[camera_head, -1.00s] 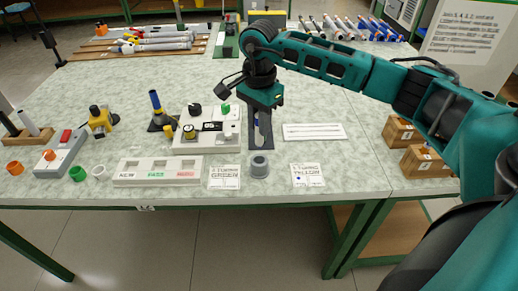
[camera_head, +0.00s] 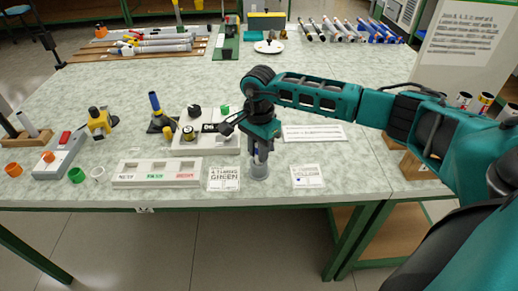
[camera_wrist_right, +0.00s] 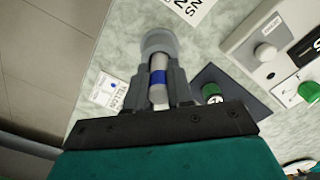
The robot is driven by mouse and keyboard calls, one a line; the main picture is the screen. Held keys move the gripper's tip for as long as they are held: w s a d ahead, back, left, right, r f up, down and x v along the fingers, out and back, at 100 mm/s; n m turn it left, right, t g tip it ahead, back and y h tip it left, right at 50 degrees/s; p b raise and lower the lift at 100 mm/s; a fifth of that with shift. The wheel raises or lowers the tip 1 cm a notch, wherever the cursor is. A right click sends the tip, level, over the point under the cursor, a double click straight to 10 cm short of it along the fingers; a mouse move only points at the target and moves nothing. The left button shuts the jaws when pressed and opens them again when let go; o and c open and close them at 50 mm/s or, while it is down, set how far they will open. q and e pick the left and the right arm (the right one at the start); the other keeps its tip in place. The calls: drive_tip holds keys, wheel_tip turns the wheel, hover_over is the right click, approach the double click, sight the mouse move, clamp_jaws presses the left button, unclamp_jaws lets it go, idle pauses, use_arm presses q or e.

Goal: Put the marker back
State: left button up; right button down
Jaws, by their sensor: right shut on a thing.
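My right gripper (camera_head: 259,150) points down over the clear grey cup (camera_head: 260,171) near the table's front edge. It is shut on the marker, a pale grey stick with a blue band (camera_wrist_right: 158,77) in the right wrist view. The marker is roughly upright, and its lower end is at the cup's mouth. The cup (camera_wrist_right: 158,40) shows just beyond the fingertips in the wrist view. How deep the marker's end sits in the cup I cannot tell. My left gripper is not in view.
A green-labelled card (camera_head: 223,179) and a yellow-labelled card (camera_head: 307,176) lie either side of the cup. A control box with knobs (camera_head: 205,145) stands behind. The table's front edge is close.

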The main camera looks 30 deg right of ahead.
drive_tip(key=c, duration=1)
unclamp_jaws()
drive_tip(key=shift+f, duration=0.1)
